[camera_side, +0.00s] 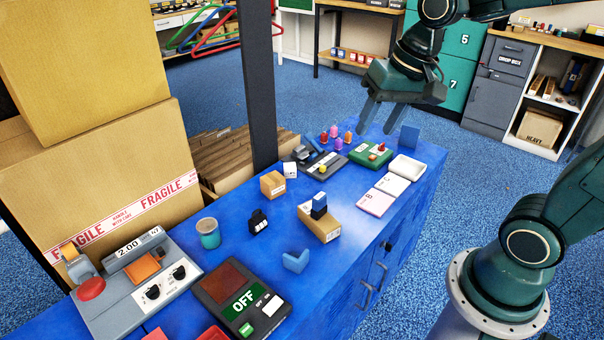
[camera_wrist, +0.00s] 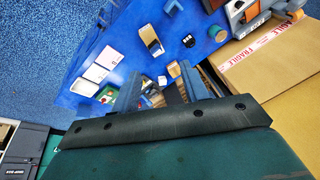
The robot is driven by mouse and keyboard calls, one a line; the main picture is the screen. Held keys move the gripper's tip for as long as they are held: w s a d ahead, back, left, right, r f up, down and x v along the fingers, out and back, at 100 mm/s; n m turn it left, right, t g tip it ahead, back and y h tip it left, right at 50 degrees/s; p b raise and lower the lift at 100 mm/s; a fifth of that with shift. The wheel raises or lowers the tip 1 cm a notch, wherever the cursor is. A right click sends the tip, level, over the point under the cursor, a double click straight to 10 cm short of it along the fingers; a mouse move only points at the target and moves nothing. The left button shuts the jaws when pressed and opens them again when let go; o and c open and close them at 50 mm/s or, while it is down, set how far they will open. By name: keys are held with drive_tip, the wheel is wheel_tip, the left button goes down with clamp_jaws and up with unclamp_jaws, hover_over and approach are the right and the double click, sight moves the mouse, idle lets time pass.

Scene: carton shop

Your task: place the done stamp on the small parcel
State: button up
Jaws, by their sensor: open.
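A dark blue stamp-like block (camera_side: 319,204) stands upright on a flat brown parcel (camera_side: 322,228) in the middle of the blue bench. The parcel also shows in the wrist view (camera_wrist: 148,34). A smaller brown box (camera_side: 272,185) sits to its left, and it shows in the wrist view (camera_wrist: 174,70). No label reading "done" is legible, so I cannot tell for sure which thing is the done stamp. My gripper (camera_side: 377,128) is open and empty, raised over the far end of the bench, away from both boxes. Its fingers (camera_wrist: 160,72) are spread in the wrist view.
A black item (camera_side: 258,220), teal cup (camera_side: 208,233) and blue angled piece (camera_side: 295,261) lie nearby. A dark post (camera_side: 259,90) rises behind the bench.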

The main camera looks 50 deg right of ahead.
drive_tip(key=s+r+n+t, duration=0.1)
drive_tip(key=s+n, duration=0.4)
drive_tip(key=s, duration=0.5)
drive_tip(key=shift+s+a+r+n+t+h, duration=0.2)
drive_tip(key=shift+s+a+n+t+h, duration=0.1)
drive_tip(key=shift+a+t+h, duration=0.15)
